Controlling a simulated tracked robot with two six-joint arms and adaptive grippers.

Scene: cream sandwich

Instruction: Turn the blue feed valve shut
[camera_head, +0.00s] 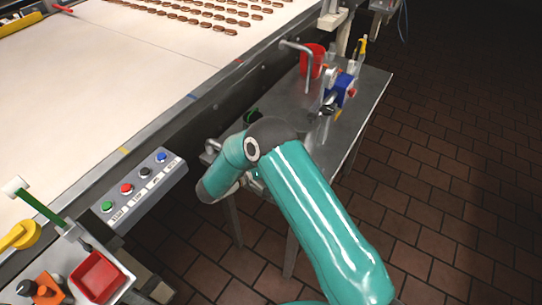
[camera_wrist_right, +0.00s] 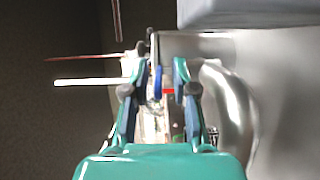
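In the right wrist view, my right gripper (camera_wrist_right: 155,70) has its two teal fingers apart, so it is open. A narrow blue piece (camera_wrist_right: 158,82) shows between the fingers, possibly the feed valve's handle; contact cannot be told. A curved grey metal pipe (camera_wrist_right: 232,105) lies right of the fingers. In the head view, my right arm comes in from the bottom and bends down beside the steel table; its gripper is mostly hidden behind the arm. My left gripper is not in view.
The steel table (camera_head: 372,98) also carries a red cup (camera_head: 312,60) and a bent metal rod (camera_head: 297,47). A button panel (camera_head: 150,180) lines the conveyor (camera_head: 130,75). A red bin (camera_head: 97,276) is at lower left. Brown-tiled floor on the right is free.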

